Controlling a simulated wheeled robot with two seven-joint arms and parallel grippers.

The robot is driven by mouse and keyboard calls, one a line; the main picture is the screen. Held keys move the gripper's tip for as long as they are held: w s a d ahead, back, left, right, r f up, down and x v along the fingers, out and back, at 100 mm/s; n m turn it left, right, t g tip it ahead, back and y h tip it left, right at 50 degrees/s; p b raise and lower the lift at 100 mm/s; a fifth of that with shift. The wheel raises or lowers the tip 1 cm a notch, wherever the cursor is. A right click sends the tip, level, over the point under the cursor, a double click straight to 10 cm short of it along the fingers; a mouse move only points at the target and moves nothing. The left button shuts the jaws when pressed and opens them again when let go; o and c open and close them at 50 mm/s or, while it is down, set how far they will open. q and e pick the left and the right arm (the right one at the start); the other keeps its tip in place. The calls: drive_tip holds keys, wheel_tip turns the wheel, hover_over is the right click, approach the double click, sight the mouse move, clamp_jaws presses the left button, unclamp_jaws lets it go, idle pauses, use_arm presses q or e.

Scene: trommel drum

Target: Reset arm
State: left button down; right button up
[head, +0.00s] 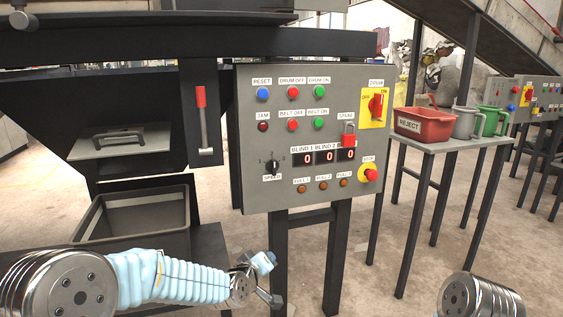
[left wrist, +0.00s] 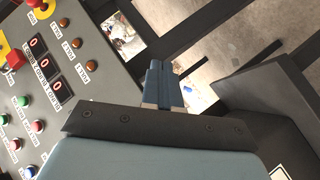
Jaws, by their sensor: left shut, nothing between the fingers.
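My left gripper (head: 268,264) is low in the head view, below and in front of the grey control panel (head: 256,190). Its fingers are closed together and empty, as the left wrist view also shows (left wrist: 160,88). The fingers are apart from the panel, which appears at the left of the wrist view. My left arm comes in from the lower left in a light blue sleeve. At the lower right of the head view only a round metal part of my right arm shows; the right gripper is out of the picture.
The panel carries buttons, a red drum switch (head: 376,104) and a padlock (head: 348,135). A dark tray (head: 180,242) stands at the left, near my left arm. A table (head: 450,145) at the right holds a red reject bin (head: 424,124) and two mugs. Open floor lies between.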

use_arm(q)
drive_tip(key=s+a+f+m+g+y, duration=0.1)
drive_tip(key=s+a+f+g, duration=0.15)
drive_tip(key=f, duration=0.45)
drive_tip(key=s+a+f+g, duration=0.1)
drive_tip(key=s+f, duration=0.3)
drive_tip(key=f, duration=0.3)
drive_tip(key=s+a+f+m+g+p, duration=0.1)
drive_tip(key=s+f+g, duration=0.1)
drive_tip(key=s+f, duration=0.3)
drive_tip(key=s+a+f+m+g+p, duration=0.1)
drive_tip(key=s+f, duration=0.5)
drive_tip(key=s, duration=0.7)
drive_tip(key=s+a+f+g, duration=0.2)
drive_tip(key=s+f+g, duration=0.3)
drive_tip(key=s, duration=0.4)
drive_tip(key=shift+s+a+f+m+p, duration=0.2)
drive_tip(key=shift+a+f+m+p, duration=0.05)
drive_tip(key=shift+f+m+p, duration=0.2)
drive_tip(key=shift+w+g, duration=0.1)
drive_tip(key=shift+g, duration=0.15)
